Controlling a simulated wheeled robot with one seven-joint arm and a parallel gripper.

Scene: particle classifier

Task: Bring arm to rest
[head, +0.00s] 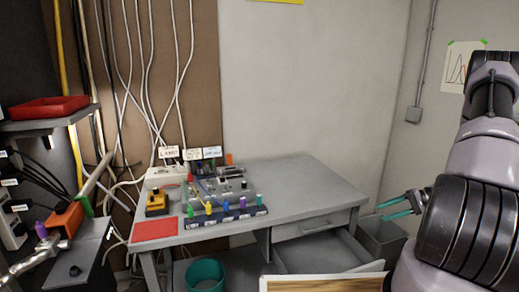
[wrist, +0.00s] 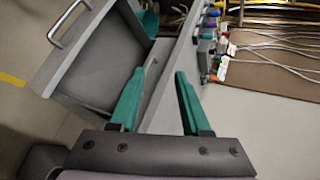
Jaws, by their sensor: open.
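My gripper (head: 381,211) shows at the right of the head view, with teal fingers pointing left. It is beside the right end of the grey desk, in front of the wall and above a grey bin. In the wrist view my gripper (wrist: 162,72) has its two teal fingers apart with nothing between them. My arm fills the right edge of the head view, and part of the gripper's body is hidden behind it.
The grey desk (head: 290,196) holds a rack of coloured-top items (head: 225,206) and a red mat (head: 155,230). An open drawer (head: 320,252) looks empty; it also shows in the wrist view (wrist: 100,75). A teal bin (head: 205,274) and the grey bin (head: 382,238) stand low down.

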